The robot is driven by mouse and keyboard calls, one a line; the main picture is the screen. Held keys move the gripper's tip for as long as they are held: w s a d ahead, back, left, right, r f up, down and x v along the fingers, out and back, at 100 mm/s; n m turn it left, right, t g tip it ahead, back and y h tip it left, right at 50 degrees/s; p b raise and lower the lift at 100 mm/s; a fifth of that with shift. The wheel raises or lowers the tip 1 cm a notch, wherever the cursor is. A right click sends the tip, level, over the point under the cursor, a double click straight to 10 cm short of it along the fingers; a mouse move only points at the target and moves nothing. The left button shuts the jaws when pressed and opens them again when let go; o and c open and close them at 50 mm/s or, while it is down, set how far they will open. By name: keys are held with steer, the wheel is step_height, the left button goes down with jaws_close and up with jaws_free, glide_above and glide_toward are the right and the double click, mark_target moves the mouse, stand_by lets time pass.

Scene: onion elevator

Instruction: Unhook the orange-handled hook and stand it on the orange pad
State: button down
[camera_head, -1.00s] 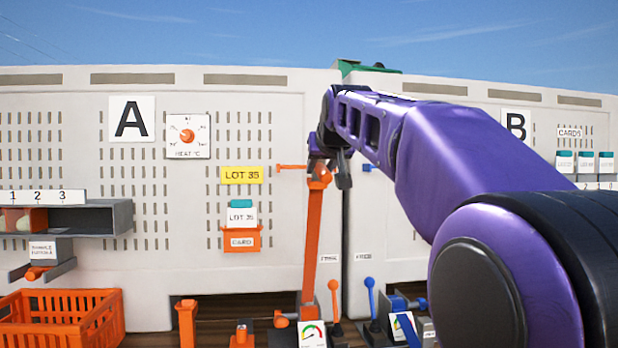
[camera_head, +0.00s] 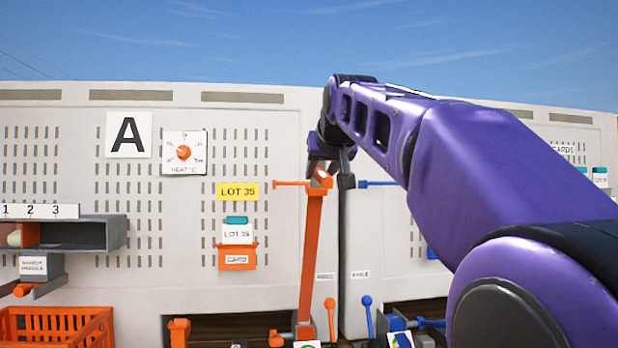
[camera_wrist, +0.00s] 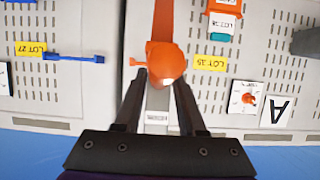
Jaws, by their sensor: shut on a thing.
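My gripper (camera_wrist: 161,80) has its two dark fingers on either side of the orange head of the orange-handled hook (camera_wrist: 166,62), shut on it. In the head view my gripper (camera_head: 328,166) is at the upper end of a long orange bar (camera_head: 312,240) that runs down nearly upright. The fingers hide part of the head, and I cannot tell exactly where it joins the bar. A thin orange peg (camera_head: 288,183) sticks out just left of the head. I cannot make out the orange pad.
A pale panel with sign A (camera_head: 129,134) and a LOT 35 label (camera_head: 238,191) stands behind. A blue peg (camera_head: 377,183) is to the right. Orange and blue levers (camera_head: 367,302) stand low in front. An orange basket (camera_head: 60,325) is at the lower left.

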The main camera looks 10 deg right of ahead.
mark_target(326, 173)
steer(key=shift+s+b, duration=1.5)
steer(key=shift+s, duration=1.25)
